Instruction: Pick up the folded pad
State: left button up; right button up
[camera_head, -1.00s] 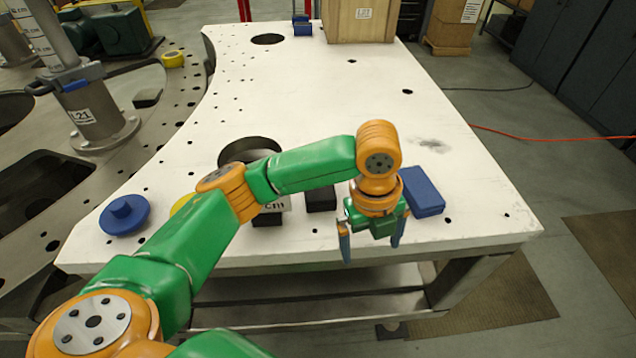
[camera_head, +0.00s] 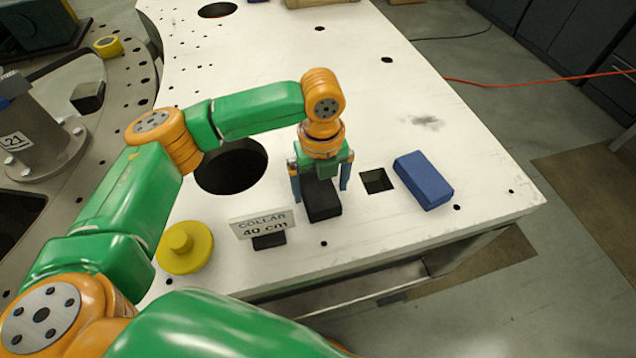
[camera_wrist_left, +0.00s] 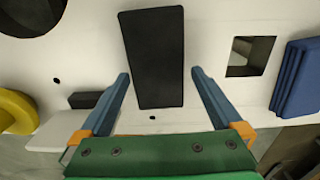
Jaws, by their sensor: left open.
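A blue pad (camera_head: 424,180) with layered, folded-looking sides lies on the white plate at the right. It also shows at the right edge of the left wrist view (camera_wrist_left: 298,80). My left gripper (camera_head: 320,190) is open and points down, left of the blue pad and apart from it. A flat black block (camera_head: 323,208) lies between its fingers, and the left wrist view shows this block (camera_wrist_left: 153,55) ahead of and between the fingertips. I cannot tell whether the fingers touch it. My right gripper does not show.
A square hole (camera_head: 376,180) lies between black block and blue pad. A "COLLAR 40 cm" sign (camera_head: 262,225) and a yellow knobbed disc (camera_head: 187,248) stand to the left, near a large round hole (camera_head: 232,168). The plate behind the gripper is mostly clear.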

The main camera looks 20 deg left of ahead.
aim_at(318, 187)
pick_arm(q)
jog(key=shift+w+a+f, duration=0.1)
jog(key=shift+a+f, duration=0.1)
jog(key=shift+f, duration=0.25)
jog(key=shift+w+a+f, duration=0.15)
jog(key=shift+w+a, duration=0.05)
jog(key=shift+a, duration=0.1)
jog(key=shift+s+d, duration=0.15)
jog(key=shift+d, duration=0.05)
jog(key=c, duration=1.2)
notch_tip(318, 187, up, 10)
jog(key=b, duration=0.1)
